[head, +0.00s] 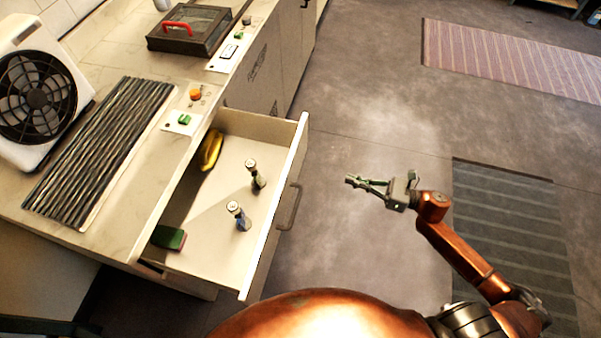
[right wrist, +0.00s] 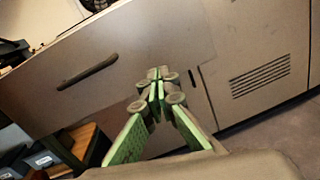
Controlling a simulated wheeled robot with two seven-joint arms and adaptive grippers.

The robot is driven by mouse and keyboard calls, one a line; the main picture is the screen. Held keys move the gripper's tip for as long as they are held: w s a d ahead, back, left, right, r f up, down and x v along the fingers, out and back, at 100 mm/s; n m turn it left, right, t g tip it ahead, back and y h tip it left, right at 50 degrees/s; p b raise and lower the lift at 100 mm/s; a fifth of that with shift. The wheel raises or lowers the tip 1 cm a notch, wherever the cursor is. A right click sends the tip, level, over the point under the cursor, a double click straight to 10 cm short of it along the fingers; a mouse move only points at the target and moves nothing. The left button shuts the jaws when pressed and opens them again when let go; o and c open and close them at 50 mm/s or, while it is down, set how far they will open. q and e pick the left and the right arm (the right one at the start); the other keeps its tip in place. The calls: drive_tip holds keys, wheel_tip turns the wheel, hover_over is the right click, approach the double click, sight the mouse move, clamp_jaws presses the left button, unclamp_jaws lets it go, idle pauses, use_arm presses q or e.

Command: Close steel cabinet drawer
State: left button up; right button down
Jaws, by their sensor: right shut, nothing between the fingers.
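The steel cabinet drawer (head: 272,130) stands pulled out from the counter in the head view, with its inside showing. Its dark bar handle (head: 289,206) is on the front face, and the handle also shows in the right wrist view (right wrist: 87,71). My right gripper (head: 352,181) is shut and empty, out in the open to the right of the drawer front and apart from it. In the right wrist view its green-padded fingers (right wrist: 156,76) meet in front of the drawer face, to the right of the handle. My left gripper is not in view.
A fan (head: 37,98), a ridged dark mat (head: 100,150) and a dark case with a red handle (head: 189,30) are on the counter. Open floor (head: 370,110) lies right of the drawer.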

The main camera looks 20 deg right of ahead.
sight(295, 171)
drive_tip(key=w+a+n+b, duration=0.1)
drive_tip(key=w+a, duration=0.1)
drive_tip(key=a, duration=0.2)
drive_tip(key=w+a+r+n+g+y+b, duration=0.1)
drive_tip(key=w+a, duration=0.1)
drive_tip(key=a, duration=0.2)
drive_tip(key=w+a+n+b, duration=0.1)
drive_tip(key=a, duration=0.4)
drive_tip(key=shift+w+r, duration=0.15)
drive_tip(key=shift+w, duration=0.25)
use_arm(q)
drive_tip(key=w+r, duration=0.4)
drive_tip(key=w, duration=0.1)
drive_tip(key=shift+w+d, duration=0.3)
use_arm(e)
drive_tip(key=shift+w+a, duration=0.35)
drive_tip(key=shift+a, duration=0.15)
